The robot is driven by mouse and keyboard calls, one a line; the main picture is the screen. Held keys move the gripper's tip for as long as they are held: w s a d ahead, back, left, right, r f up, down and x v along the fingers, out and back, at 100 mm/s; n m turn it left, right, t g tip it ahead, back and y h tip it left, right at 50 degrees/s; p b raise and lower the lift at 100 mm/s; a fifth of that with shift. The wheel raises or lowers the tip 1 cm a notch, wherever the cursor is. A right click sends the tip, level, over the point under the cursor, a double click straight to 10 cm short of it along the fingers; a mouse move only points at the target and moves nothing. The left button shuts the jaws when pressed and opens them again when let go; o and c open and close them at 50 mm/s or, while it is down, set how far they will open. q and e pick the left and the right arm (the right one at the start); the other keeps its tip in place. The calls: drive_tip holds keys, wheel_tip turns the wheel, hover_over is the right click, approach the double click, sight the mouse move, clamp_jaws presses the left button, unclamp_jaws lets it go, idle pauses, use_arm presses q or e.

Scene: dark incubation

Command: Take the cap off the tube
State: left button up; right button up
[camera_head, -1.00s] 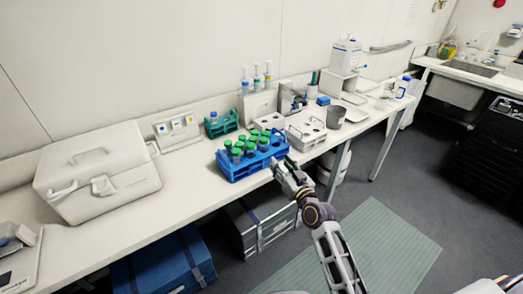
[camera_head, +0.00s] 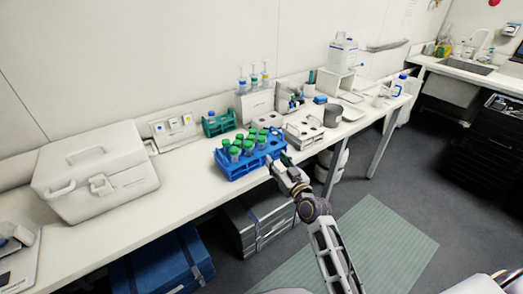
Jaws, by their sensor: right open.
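Several tubes with green caps (camera_head: 249,144) stand upright in a blue rack (camera_head: 240,169) near the front edge of the bench. Which one is the task's tube cannot be told. My right gripper (camera_head: 278,162) is open at the right end of the blue rack, by the bench's front edge. It is small in view and I see nothing held between its fingers. Whether it touches the rack cannot be told. My left gripper is not in view.
A green rack (camera_head: 219,124) stands behind the blue one. A grey-white rack (camera_head: 304,133) and a grey cup (camera_head: 333,116) stand to the right. A large white case (camera_head: 95,175) is at the left. Bare bench (camera_head: 185,179) lies between case and blue rack.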

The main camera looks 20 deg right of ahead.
sight(263, 143)
drive_tip(key=w, duration=0.4)
drive_tip(key=w+a, duration=0.1)
drive_tip(key=w, duration=0.2)
drive_tip(key=shift+w+p, duration=0.1)
drive_tip(key=shift+p, duration=0.2)
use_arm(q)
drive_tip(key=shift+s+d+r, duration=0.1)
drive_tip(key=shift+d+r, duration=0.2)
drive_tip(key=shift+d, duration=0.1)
use_arm(e)
drive_tip(key=shift+w, duration=0.15)
drive_tip(key=shift+w+a, duration=0.2)
drive_tip(key=shift+w, duration=1.2)
use_arm(q)
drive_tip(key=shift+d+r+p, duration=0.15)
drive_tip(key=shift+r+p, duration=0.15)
drive_tip(key=shift+p, duration=0.05)
use_arm(e)
drive_tip(key=shift+w+a+f, duration=0.1)
drive_tip(key=shift+w+a, duration=0.05)
drive_tip(key=shift+w, duration=0.95)
